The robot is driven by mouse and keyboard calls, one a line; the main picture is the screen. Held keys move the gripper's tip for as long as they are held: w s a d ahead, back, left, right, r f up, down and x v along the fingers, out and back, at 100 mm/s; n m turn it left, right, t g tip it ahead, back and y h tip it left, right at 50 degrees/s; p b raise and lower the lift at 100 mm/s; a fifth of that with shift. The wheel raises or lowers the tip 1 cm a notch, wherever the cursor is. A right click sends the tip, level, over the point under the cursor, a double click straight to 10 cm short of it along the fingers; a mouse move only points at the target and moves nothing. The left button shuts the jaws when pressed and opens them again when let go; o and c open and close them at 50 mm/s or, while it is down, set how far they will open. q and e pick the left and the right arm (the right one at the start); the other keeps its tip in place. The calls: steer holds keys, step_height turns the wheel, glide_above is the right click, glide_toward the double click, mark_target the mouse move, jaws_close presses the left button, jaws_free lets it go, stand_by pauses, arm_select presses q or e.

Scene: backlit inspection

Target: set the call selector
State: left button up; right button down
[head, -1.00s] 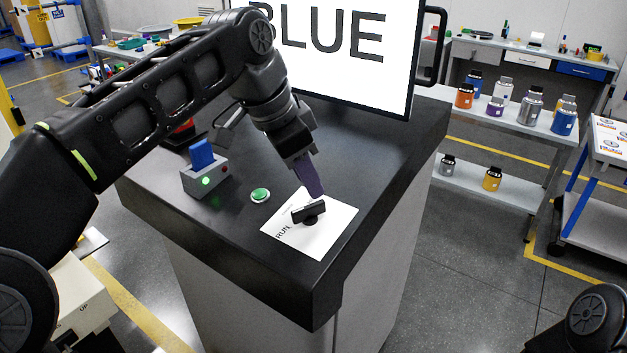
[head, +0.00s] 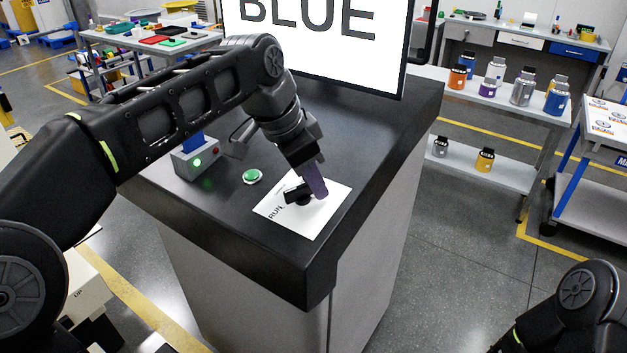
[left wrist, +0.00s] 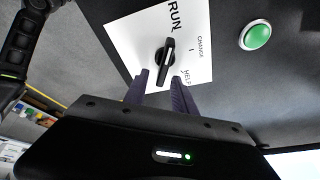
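The call selector is a black knob (head: 298,194) with a white line on its handle. It sits on a white card (head: 327,208) on the black console top. In the left wrist view the fingers (left wrist: 158,79) are apart, near the knob's lower end; contact cannot be told. My right gripper is out of view.
A screen (head: 310,40) reading BLUE stands at the console's back. A green button (head: 252,176) lies left of the card, and a grey box (head: 196,160) with a lit green lamp is farther left. Shelves with bottles (head: 500,95) stand apart at the right.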

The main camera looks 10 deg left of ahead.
arm_select(q)
steer(key=shift+w+d+f, duration=0.1)
steer(key=shift+d+f, duration=0.05)
steer(key=shift+f, duration=0.25)
steer(key=shift+c, duration=0.3)
jaws_close()
